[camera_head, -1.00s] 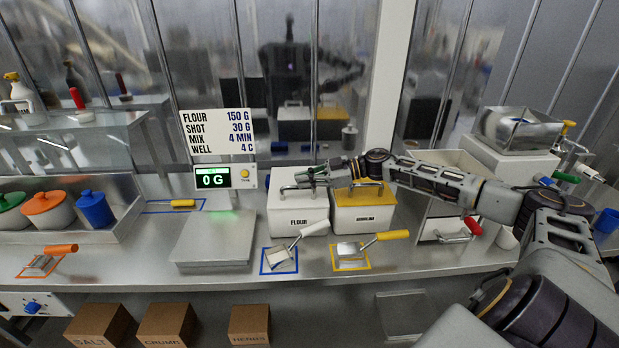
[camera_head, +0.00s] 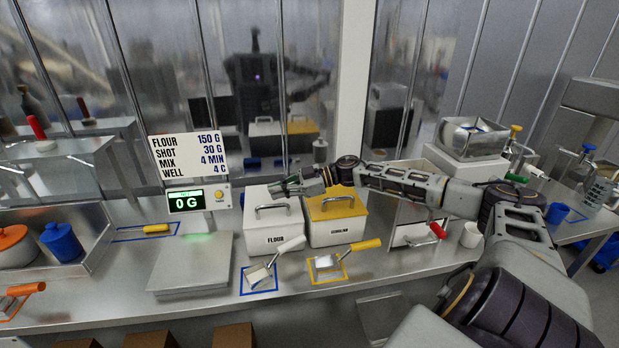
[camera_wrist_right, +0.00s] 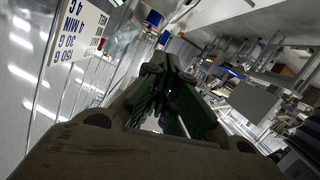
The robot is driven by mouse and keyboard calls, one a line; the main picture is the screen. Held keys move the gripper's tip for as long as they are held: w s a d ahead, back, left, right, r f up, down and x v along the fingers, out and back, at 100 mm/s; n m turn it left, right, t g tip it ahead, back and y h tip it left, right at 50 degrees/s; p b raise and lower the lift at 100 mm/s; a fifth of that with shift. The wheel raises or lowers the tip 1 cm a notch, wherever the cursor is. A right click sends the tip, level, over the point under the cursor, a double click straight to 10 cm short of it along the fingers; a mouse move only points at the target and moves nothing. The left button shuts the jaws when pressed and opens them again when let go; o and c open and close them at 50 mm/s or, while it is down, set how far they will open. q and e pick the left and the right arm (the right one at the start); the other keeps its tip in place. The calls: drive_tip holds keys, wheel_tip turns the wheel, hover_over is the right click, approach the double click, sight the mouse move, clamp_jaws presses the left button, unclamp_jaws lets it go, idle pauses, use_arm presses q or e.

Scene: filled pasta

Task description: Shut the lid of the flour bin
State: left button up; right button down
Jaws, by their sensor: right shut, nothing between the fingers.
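The white flour bin (camera_head: 274,238), labelled FLOUR, stands on the steel counter in the head view. Its white lid (camera_head: 257,196) with a grey bar handle lies over the top and looks flat. I cannot tell whether it is fully seated. My right gripper (camera_head: 283,190) is just above the back of this lid, behind the handle, shut and empty. It hides part of the lid's back edge. In the right wrist view the dark green fingers (camera_wrist_right: 165,97) are close together with nothing held. My left gripper is not in view.
The yellow-lidded semolina bin (camera_head: 335,233) stands close on the right, under my right forearm. A white-handled scoop (camera_head: 260,273) and a yellow-handled scoop (camera_head: 325,263) lie in front. The scale (camera_head: 190,263) is on the left. A glass partition rises behind.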

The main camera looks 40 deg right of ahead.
drive_tip(key=p+v, duration=0.1)
drive_tip(key=v, duration=0.9)
drive_tip(key=shift+r, duration=0.25)
idle(0.8)
idle(0.7)
